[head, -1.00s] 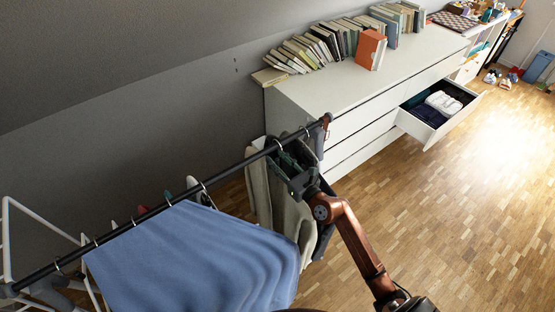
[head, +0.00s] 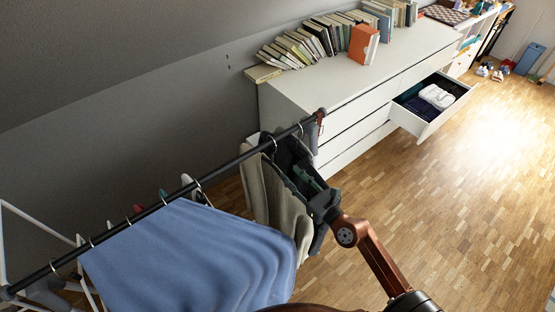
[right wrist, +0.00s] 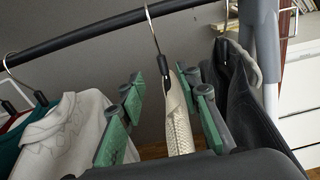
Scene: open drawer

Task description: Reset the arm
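My right gripper (head: 303,178) is among the clothes at the right end of the black clothes rail (head: 170,197), below the rail. It also shows in the right wrist view (right wrist: 166,108), where its green-padded fingers are spread apart. A cream knit garment (right wrist: 179,118) on a hanger shows between the fingers; I cannot tell whether they touch it. A dark garment (right wrist: 245,100) hangs to the right and a white garment (right wrist: 62,138) to the left. My left gripper is not in view.
A blue cloth (head: 195,255) hangs on the rail. A white dresser (head: 350,90) stands behind, bearing books and an orange box (head: 363,44). Its open drawer (head: 428,128) holds folded clothes (head: 437,96).

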